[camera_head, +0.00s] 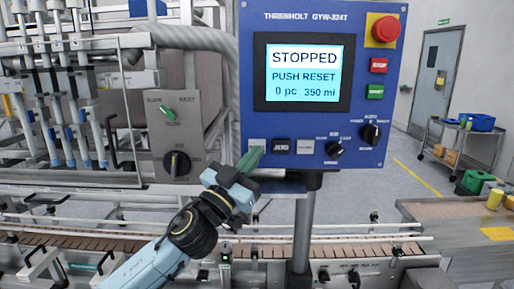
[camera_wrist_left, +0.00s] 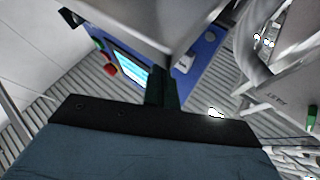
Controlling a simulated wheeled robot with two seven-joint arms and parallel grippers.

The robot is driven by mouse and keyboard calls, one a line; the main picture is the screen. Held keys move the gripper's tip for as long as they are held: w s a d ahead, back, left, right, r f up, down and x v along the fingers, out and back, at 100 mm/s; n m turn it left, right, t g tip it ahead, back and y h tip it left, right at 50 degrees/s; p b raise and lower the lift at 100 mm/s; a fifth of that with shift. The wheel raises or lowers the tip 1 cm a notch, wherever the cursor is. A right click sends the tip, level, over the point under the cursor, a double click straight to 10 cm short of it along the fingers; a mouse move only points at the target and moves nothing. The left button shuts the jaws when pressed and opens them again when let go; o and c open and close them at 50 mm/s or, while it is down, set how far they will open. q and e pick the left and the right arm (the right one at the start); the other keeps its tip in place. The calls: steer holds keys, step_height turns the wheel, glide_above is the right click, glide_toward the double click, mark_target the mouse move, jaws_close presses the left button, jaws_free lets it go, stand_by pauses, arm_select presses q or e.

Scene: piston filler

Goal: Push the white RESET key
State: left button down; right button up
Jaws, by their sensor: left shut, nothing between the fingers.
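The blue control panel (camera_head: 320,110) carries a screen (camera_head: 304,73) reading "STOPPED, PUSH RESET, 0 pc 350 ml". Along its lower edge sit a pale key (camera_head: 257,143) at the left, a dark JOG key (camera_head: 281,146) and another pale key (camera_head: 306,147); I cannot read the pale keys' labels. My left gripper (camera_head: 250,159) is shut and empty, its green fingertips at the leftmost pale key and covering part of it. Contact cannot be told. In the left wrist view the shut fingers (camera_wrist_left: 163,88) point toward the panel (camera_wrist_left: 205,48). My right gripper is not in view.
The panel also has a red emergency knob (camera_head: 383,29), a red STOP button (camera_head: 379,65), a green button (camera_head: 376,91) and black rotary knobs (camera_head: 371,133). A grey box with a dial (camera_head: 177,163) stands left. A conveyor (camera_head: 330,250) runs below.

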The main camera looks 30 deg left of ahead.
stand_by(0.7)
arm_select(q)
steer(key=shift+w+a, duration=0.25)
steer(key=shift+w, duration=0.1)
steer(key=shift+w+a, duration=0.2)
steer(key=shift+w, duration=0.15)
stand_by(0.6)
steer(key=shift+s, duration=0.1)
steer(key=shift+s+d, duration=0.45)
steer(key=shift+s, duration=0.15)
steer(key=shift+s+d, duration=0.25)
steer(key=shift+s, duration=0.15)
steer(key=s+d, duration=0.1)
steer(key=s+d+p, duration=0.1)
steer(key=s, duration=0.1)
steer(key=shift+s, duration=0.25)
